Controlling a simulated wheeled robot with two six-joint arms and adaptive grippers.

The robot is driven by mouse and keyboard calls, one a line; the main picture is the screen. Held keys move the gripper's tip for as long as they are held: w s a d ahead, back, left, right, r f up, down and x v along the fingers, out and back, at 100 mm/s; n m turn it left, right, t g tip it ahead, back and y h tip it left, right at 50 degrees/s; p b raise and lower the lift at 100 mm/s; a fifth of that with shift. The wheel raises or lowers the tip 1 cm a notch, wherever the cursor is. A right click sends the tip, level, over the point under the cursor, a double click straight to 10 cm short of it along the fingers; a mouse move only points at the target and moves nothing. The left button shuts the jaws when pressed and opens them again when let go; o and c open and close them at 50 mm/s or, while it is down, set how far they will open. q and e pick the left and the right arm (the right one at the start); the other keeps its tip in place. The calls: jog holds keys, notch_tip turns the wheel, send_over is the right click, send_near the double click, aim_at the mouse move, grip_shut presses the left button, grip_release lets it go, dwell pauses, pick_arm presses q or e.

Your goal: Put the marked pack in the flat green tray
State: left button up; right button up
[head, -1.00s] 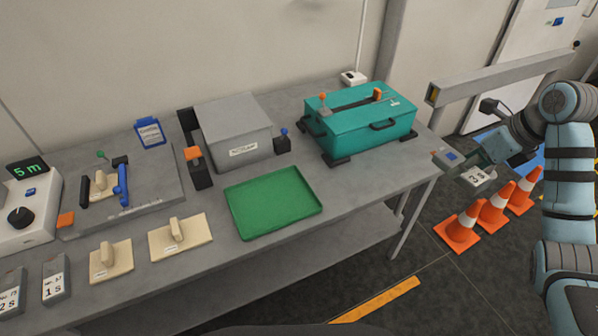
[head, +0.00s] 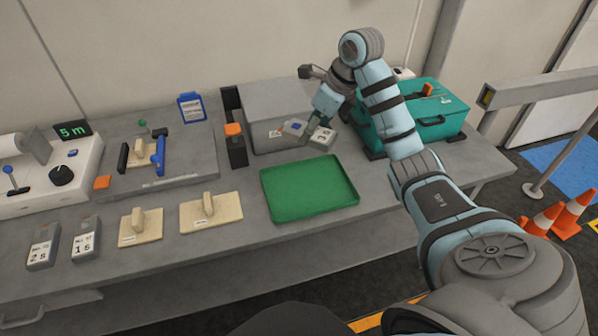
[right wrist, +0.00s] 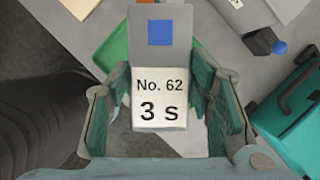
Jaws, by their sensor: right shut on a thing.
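The held pack is grey with a blue square and a white label reading "No. 62, 3 s" (right wrist: 160,101). In the head view the pack (head: 322,137) is in front of the grey box, just beyond the tray's back edge. My right gripper (head: 312,130) is shut on it, with a finger on each side in the right wrist view. The flat green tray (head: 310,190) lies empty on the table. In the right wrist view a strip of the tray (right wrist: 114,55) shows behind the pack. My left gripper is not in view.
The grey box (head: 262,103) stands behind the tray, with an orange-topped block (head: 235,145) at its left. A teal case (head: 440,115) is at the right, partly behind my arm. Wooden boards (head: 211,212) and two labelled packs (head: 85,240) lie left of the tray.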

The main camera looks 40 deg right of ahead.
jog(key=b, duration=0.5)
send_over(305, 187)
jog(key=s, duration=0.2)
notch_tip(305, 187, down, 8)
jog(key=f, duration=0.9)
jog(key=shift+w+d+f, duration=0.2)
jog(key=shift+w+d, duration=0.1)
jog(key=shift+d, duration=0.05)
jog(key=shift+w+f, duration=0.1)
jog(key=shift+f, duration=0.15)
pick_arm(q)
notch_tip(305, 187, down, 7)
pick_arm(e)
jog(key=o, duration=1.4)
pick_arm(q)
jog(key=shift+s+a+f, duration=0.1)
pick_arm(e)
jog(key=shift+o, duration=0.2)
jog(key=shift+r, duration=0.35)
pick_arm(q)
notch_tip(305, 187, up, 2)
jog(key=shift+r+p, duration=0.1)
jog(key=shift+p, duration=0.9)
pick_arm(e)
jog(key=v, duration=1.1)
jog(key=shift+r, duration=0.35)
